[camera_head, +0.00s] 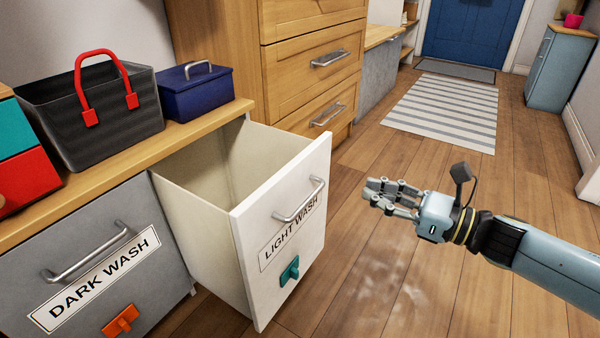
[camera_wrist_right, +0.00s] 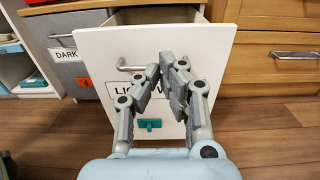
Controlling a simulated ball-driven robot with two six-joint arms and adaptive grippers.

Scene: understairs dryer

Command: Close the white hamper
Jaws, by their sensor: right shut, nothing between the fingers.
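The white hamper (camera_head: 245,236) is a pull-out drawer marked LIGHT WASH, with a silver bar handle (camera_head: 299,201) and a teal knob (camera_head: 289,270) on its front. It stands pulled out from under the wooden counter, and its inside looks empty. My right gripper (camera_head: 378,193) is shut and empty, to the right of the hamper front and apart from it. In the right wrist view the shut fingers (camera_wrist_right: 172,62) point at the white front (camera_wrist_right: 215,60) and cover part of its label and handle. My left gripper does not show.
The grey DARK WASH hamper (camera_head: 70,248) is shut at the left. A dark basket with a red handle (camera_head: 90,115) and a navy box (camera_head: 195,95) stand on the counter (camera_head: 110,160). Wooden drawers (camera_head: 310,70) stand behind. The floor (camera_head: 390,270) around my right gripper is clear.

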